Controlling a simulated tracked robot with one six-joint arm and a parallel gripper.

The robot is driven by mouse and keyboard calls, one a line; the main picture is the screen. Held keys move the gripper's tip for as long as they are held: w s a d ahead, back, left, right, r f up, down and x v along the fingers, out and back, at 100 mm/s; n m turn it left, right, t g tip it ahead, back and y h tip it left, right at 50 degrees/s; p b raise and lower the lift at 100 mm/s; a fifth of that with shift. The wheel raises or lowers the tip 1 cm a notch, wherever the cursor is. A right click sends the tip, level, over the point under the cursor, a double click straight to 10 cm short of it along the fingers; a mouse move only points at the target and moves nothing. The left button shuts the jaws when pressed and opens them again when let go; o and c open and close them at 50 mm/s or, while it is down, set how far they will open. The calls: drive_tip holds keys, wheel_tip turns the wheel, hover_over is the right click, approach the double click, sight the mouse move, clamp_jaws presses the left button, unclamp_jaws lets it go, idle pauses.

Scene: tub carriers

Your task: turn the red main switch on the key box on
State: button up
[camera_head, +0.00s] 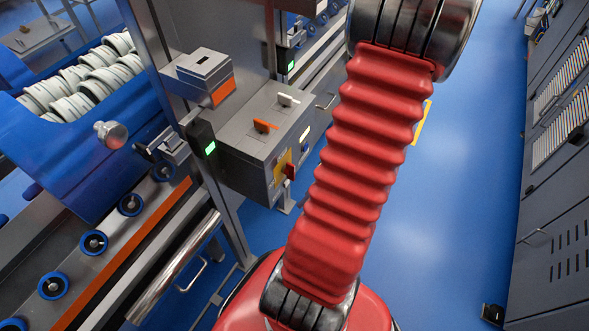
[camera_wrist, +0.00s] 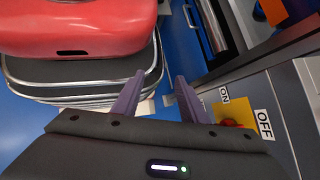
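The grey key box (camera_head: 262,140) is mounted on a metal post left of my arm in the head view. Its red main switch (camera_head: 289,171) sits on a yellow plate (camera_head: 279,166) on the box's front face. In the wrist view the yellow plate (camera_wrist: 228,108) is at the lower right, between an ON label (camera_wrist: 224,96) and an OFF label (camera_wrist: 264,124). The red switch (camera_wrist: 232,122) is mostly hidden behind my gripper there, so its setting cannot be told. My gripper (camera_wrist: 160,86) is open and empty, its two fingers apart, with the switch to their right. The head view does not show my gripper.
Orange (camera_head: 264,126) and white (camera_head: 287,99) handles stand on the box top. A smaller grey box (camera_head: 203,68) is above it. A roller conveyor (camera_head: 110,230) with a blue tub of white rings lies left. Blue floor (camera_head: 450,180) is open right, before grey cabinets (camera_head: 560,180).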

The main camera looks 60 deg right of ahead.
sight(289, 171)
drive_tip(key=s+d+f+m+t+h, duration=0.1)
drive_tip(key=d+f+m+t+h, duration=0.1)
drive_tip(key=d+m+t, duration=0.3)
drive_tip(key=s+d+f+m+t+h, duration=0.1)
drive_tip(key=d+m+t+h, duration=0.3)
drive_tip(key=m+t, duration=0.5)
drive_tip(key=shift+s+d+f+m, duration=0.25)
drive_tip(key=shift+d+f+m, duration=0.1)
drive_tip(key=shift+f+m, duration=0.1)
drive_tip(key=shift+w, duration=0.1)
drive_tip(key=w+a, duration=0.1)
drive_tip(key=w, duration=1.2)
drive_tip(key=shift+w+a, duration=0.15)
drive_tip(key=shift+w, duration=0.15)
